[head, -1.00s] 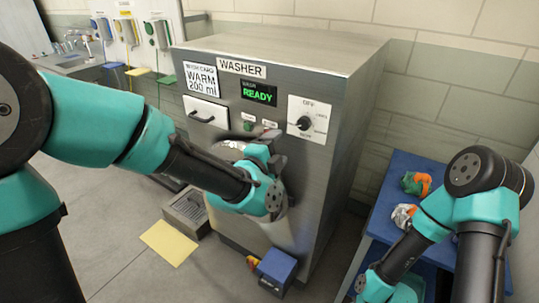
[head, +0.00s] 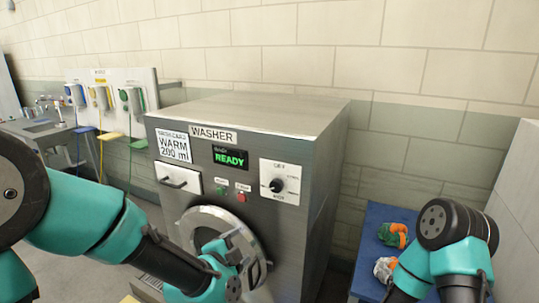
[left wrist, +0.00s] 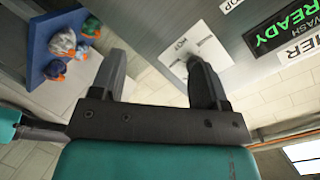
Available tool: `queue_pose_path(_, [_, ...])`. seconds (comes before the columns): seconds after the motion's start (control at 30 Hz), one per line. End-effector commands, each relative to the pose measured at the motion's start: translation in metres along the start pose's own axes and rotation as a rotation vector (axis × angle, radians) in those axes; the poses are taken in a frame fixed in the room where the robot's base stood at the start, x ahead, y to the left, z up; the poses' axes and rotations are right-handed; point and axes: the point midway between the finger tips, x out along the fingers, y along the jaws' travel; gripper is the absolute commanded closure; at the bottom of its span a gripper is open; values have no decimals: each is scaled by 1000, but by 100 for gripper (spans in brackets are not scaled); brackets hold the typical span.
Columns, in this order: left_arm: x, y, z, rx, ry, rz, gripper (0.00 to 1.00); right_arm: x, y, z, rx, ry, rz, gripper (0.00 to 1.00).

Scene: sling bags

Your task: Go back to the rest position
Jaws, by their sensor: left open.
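My left arm comes in from the left in the head view. Its gripper (head: 240,245) is in front of the round door (head: 212,215) of the washer and covers part of it. In the left wrist view my left gripper (left wrist: 158,70) has its two dark fingers wide apart with nothing between them. My right arm shows at the right of the head view, bent downward. Its gripper is out of frame.
The steel washer (head: 315,160) has a dial, a READY display and a drawer. A blue table (head: 375,220) at the right bears bundled cloth items (head: 393,235). Dispensers (head: 102,97) hang on the back wall, beside a sink (head: 45,125) at far left.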

Motion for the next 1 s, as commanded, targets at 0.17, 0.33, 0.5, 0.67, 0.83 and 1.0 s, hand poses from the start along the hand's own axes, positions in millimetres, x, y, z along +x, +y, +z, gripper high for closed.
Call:
queue_pose_path(0.17, [9,74,79,-334,-177,204,31,0,0,0,0,0,0,57])
queue_pose_path(0.33, [-4,146,143,-672,-385,353,31,0,0,0,0,0,0,57])
queue_pose_path(0.5, [-33,217,197,-1013,-634,458,31,0,0,0,0,0,0,57])
queue_pose_path(0.67, [-72,280,233,-1320,-895,514,31,0,0,0,0,0,0,57])
queue_pose_path(0.83, [-104,322,250,-1529,-1099,531,31,0,0,0,0,0,0,57])
queue_pose_path(1.0, [-112,332,253,-1586,-1158,529,31,0,0,0,0,0,0,57])
